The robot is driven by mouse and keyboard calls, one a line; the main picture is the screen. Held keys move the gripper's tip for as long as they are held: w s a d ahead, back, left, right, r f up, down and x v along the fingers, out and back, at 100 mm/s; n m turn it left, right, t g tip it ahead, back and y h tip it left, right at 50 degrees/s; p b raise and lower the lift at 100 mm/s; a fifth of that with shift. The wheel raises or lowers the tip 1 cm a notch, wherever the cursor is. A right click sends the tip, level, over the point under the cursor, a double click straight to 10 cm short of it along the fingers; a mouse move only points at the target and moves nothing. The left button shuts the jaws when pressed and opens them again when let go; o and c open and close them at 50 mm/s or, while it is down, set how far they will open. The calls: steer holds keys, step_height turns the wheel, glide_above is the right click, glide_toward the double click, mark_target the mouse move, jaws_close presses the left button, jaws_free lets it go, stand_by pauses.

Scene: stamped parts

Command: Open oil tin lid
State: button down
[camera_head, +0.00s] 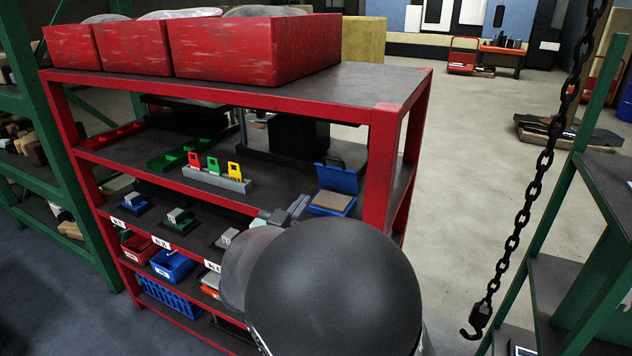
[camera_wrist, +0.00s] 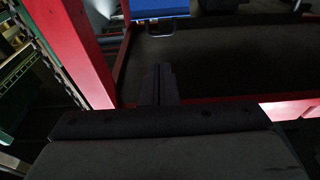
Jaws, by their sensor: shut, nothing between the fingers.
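A blue box (camera_head: 331,203), which I take to be the oil tin, sits at the right end of the red rack's middle shelf. Its blue lid (camera_head: 337,178) stands raised and tilted at the back, and a tan surface shows inside the box. In the wrist view a blue part (camera_wrist: 160,8) of it shows at the top edge, with a thin wire loop below. My gripper (camera_wrist: 158,84) is shut and empty, short of the blue part and apart from it. In the head view my gripper (camera_head: 287,213) is left of the box, partly hidden by my arm.
A grey block (camera_head: 218,180) holding red, green and yellow tags stands left of the box. The red corner post (camera_head: 383,165) rises close to the box's right. Red bins (camera_head: 255,50) fill the top shelf. A black chain (camera_head: 540,170) hangs at the right.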

steer(key=p, duration=0.4)
glide_toward(327, 167)
steer(key=w+d+r, duration=0.4)
steer(key=shift+w+r, duration=0.1)
steer(key=shift+w, duration=0.1)
